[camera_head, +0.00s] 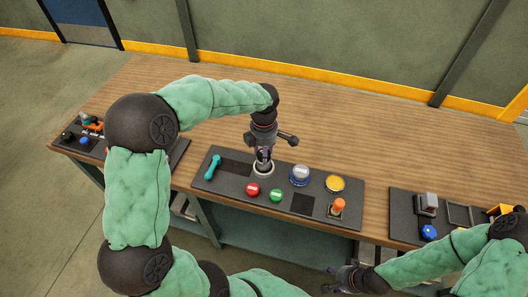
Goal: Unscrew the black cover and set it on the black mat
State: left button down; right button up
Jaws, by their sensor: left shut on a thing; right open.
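My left gripper (264,160) reaches down from above onto a pale round ring (263,170) on the dark grey panel (220,186). It is shut on a small dark thing at the ring, which looks like the black cover; the fingers hide most of it, so I cannot tell whether it is seated or lifted. Two flat black patches lie on the panel: a rectangle (236,167) left of the ring and a square (302,204) to the right. I cannot tell which is the black mat. My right gripper (333,281) is open and empty, in front of the table's edge.
The panel also carries a teal handle (212,167), red button (253,190), green button (275,195), silver-and-blue knob (299,175), yellow button (335,183) and orange switch (338,206). Another panel (405,206) lies at right. The wooden table (370,125) is clear behind.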

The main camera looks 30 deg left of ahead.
pick_arm(q)
jog(key=shift+s+f, duration=0.15)
jog(key=shift+f, duration=0.1)
jog(key=n, duration=0.2)
jog(key=shift+d+f+n+b, duration=0.1)
jog(key=shift+n+b, duration=0.2)
jog(key=shift+b, duration=0.1)
jog(key=n+b, duration=0.1)
jog(key=n, duration=0.3)
jog(key=shift+n, duration=0.4)
jog(key=shift+s, duration=0.1)
jog(key=c, duration=0.7)
grip_release()
jog(key=shift+w+r, duration=0.2)
jog(key=shift+w, duration=0.05)
jog(key=shift+c, duration=0.5)
